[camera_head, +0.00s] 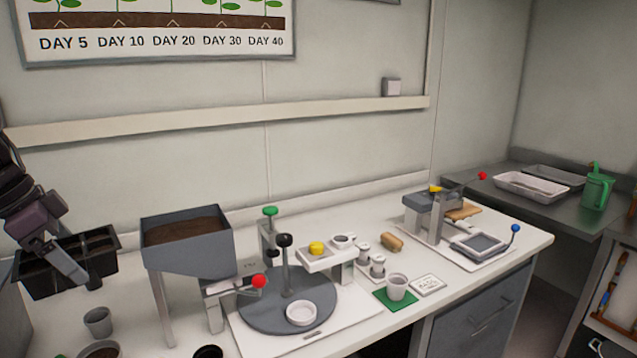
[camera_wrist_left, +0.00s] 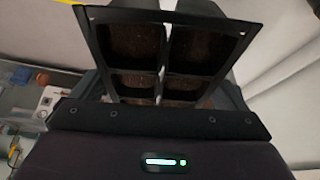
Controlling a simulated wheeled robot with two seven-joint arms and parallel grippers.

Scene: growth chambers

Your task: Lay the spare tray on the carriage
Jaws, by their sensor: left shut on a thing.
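A black tray with several square cells (camera_head: 100,243) is at the far left of the head view, raised over the left end of the bench. My left gripper (camera_head: 72,272) comes down from the left and is shut on this tray. In the left wrist view the tray (camera_wrist_left: 163,73) fills the upper middle, and its cells look brown inside. A grey-framed flat carriage (camera_head: 480,244) seems to sit on the white-based device at the right end of the bench, well away from the tray. My right gripper is not in view.
A grey soil hopper (camera_head: 188,254) stands just right of the tray. Further right are a grey turntable (camera_head: 262,312) with a white dish, a white stand (camera_head: 325,258) and a small pot (camera_head: 397,287) on a green mat. A pot (camera_head: 97,321) stands below the tray.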

